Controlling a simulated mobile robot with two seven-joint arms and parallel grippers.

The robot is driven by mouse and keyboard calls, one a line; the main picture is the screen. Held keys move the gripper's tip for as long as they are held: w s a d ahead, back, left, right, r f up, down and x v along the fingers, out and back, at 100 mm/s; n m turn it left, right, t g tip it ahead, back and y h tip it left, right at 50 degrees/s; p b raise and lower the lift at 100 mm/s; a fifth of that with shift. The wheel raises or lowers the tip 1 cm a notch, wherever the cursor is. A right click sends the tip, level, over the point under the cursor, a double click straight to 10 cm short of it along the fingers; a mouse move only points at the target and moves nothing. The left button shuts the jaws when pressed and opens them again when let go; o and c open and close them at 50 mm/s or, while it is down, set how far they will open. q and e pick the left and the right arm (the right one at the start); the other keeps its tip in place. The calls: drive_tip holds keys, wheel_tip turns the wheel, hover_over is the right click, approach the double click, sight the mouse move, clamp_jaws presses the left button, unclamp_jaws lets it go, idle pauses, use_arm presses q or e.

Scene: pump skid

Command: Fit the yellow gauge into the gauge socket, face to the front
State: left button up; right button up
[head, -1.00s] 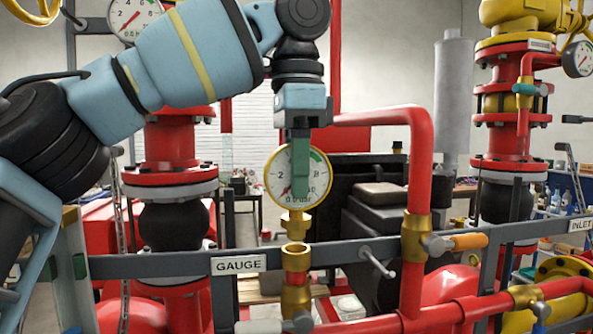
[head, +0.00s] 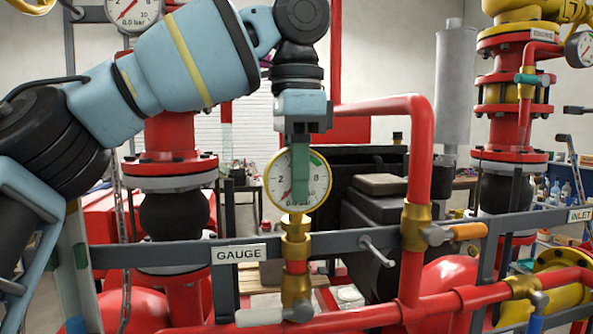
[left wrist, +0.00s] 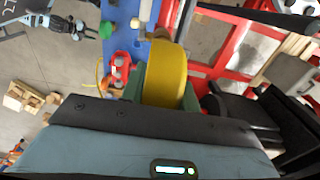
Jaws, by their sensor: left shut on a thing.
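The yellow gauge (head: 313,180) has a white dial that faces the head camera, and it stands upright. My left gripper (head: 299,172) comes down from above and is shut on the gauge, a green finger crossing the dial's middle. The gauge's brass stem goes down to the brass gauge socket (head: 296,245), right of the GAUGE label (head: 239,254). The stem's lower end is hidden in the socket's mouth. The left wrist view shows the gauge's yellow rim (left wrist: 166,73) between the green fingers.
A dark rail (head: 345,240) runs across behind the socket. A red pipe (head: 420,150) bends down to the right, with an orange-handled valve (head: 468,231) on it. A small peg (head: 377,250) sticks out right of the socket.

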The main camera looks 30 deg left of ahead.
use_arm(q)
drive_tip(key=shift+f, duration=0.65)
drive_tip(key=o, duration=1.2)
drive_tip(key=shift+r, duration=0.15)
drive_tip(key=shift+r, duration=3.75)
